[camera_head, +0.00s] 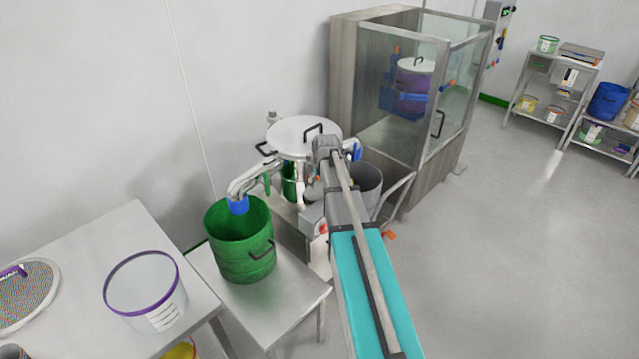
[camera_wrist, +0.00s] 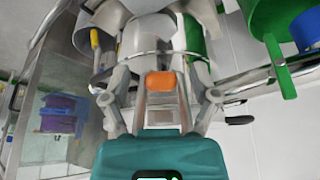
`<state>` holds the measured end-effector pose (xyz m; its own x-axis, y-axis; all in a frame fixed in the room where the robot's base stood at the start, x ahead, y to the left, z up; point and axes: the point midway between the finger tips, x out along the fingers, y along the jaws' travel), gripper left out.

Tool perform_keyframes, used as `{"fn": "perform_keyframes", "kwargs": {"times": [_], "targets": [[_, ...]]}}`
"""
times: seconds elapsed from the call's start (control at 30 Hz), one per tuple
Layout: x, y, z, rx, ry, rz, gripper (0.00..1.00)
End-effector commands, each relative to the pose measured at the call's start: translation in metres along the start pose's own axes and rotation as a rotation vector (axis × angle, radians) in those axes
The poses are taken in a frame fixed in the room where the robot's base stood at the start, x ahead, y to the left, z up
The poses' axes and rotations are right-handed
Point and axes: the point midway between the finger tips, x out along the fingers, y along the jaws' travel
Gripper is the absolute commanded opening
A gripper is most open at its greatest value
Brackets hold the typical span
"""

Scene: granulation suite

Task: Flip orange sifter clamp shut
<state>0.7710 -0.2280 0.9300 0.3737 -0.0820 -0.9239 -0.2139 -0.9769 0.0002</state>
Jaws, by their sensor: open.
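The sifter has a white round lid (camera_head: 305,136) with a black handle and stands in the middle of the head view, partly behind my arm. In the wrist view an orange piece, which looks like the sifter clamp (camera_wrist: 161,81), shows in front of the grey sifter body (camera_wrist: 147,38). My gripper (camera_wrist: 160,97) is open, with its two fingers apart on either side of the orange piece in the picture. I cannot tell whether they touch it, or how far the clamp is tilted. In the head view my arm hides the gripper and this clamp.
A green bucket (camera_head: 240,240) stands on a low table (camera_head: 287,300) below the sifter's curved spout (camera_head: 255,174). A glass-fronted cabinet (camera_head: 400,100) stands close behind. A table (camera_head: 110,245) with a purple-rimmed tub (camera_head: 147,287) is at left. The right-hand floor is clear.

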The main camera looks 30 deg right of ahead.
Motion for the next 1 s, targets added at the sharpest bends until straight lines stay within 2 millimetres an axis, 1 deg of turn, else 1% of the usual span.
{"fn": "perform_keyframes", "kwargs": {"times": [0.1, 0.43, 0.83, 0.87, 1.0], "targets": [[0.0033, -0.0002, 0.0000, 0.000, 0.000, 0.000, 0.77], [0.0031, -0.0004, -0.0001, 0.000, 0.000, 0.000, 0.77], [0.0032, -0.0006, -0.0001, 0.000, 0.000, 0.000, 0.03], [0.0032, -0.0006, -0.0001, 0.000, 0.000, 0.000, 0.00], [0.0032, -0.0006, -0.0001, 0.000, 0.000, 0.000, 0.00]]}}
